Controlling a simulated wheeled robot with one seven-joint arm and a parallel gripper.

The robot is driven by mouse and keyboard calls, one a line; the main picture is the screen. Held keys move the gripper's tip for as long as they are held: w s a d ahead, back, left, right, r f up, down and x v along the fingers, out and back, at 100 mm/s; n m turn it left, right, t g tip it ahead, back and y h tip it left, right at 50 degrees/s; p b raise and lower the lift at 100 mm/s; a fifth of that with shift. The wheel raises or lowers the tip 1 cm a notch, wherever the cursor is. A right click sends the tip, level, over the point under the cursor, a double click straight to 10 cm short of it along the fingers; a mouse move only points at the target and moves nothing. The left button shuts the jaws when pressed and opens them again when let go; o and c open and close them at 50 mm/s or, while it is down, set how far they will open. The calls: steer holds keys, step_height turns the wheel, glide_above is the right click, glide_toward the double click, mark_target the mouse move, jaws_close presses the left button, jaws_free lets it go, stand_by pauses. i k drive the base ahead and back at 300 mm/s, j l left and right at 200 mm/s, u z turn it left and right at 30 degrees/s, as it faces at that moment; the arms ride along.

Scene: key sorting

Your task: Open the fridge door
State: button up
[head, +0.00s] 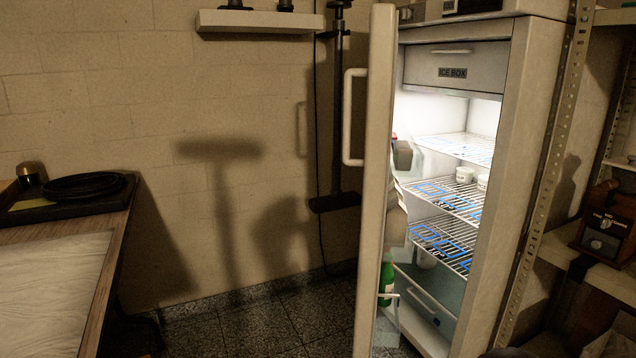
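The fridge (500,130) stands right of the middle, and its lit inside shows. Its pale door (373,200) stands wide open, seen nearly edge-on and swung out to the left. The white door handle (348,118) is on the door's left, outer face. Inside are an ice box drawer (453,70), wire shelves (450,195) and small white cups (465,174). A green bottle (386,280) stands in the door's inner rack. My gripper is not in view, and nothing is seen touching the handle.
A table (110,255) with a dark round object (85,187) is at the left. Metal shelving (545,180) stands close on the fridge's right. The tiled floor (255,325) left of the door is clear.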

mark_target(380, 73)
steer(key=i+z, duration=0.35)
steer(key=i+j+z, duration=0.2)
steer(key=z, duration=0.15)
steer(key=i+j+z, duration=0.2)
steer(key=z, duration=0.15)
steer(key=i+j+u, duration=0.15)
steer(key=k+j, duration=0.05)
